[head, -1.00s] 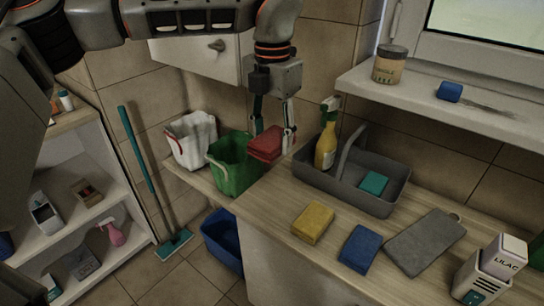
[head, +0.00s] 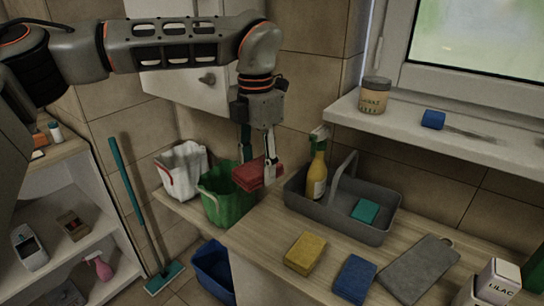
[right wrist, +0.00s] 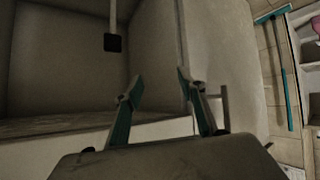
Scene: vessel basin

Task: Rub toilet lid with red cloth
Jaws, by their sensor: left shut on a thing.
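My left gripper (head: 258,162) points down and is shut on the folded red cloth (head: 250,174). It holds the cloth beside the green bucket (head: 226,193) and left of the grey caddy (head: 342,214), near the wooden counter's end. I cannot tell whether the cloth touches the counter. My right gripper (right wrist: 157,84) is open and empty in the right wrist view, over pale surfaces. I cannot make out a toilet lid for certain in either view.
A yellow spray bottle (head: 317,172) stands in the caddy. A yellow sponge (head: 305,254), a blue sponge (head: 354,279) and a grey cloth (head: 418,268) lie on the counter. A white bucket (head: 182,170) stands left of the green one. A mop (head: 141,205) leans by the shelves.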

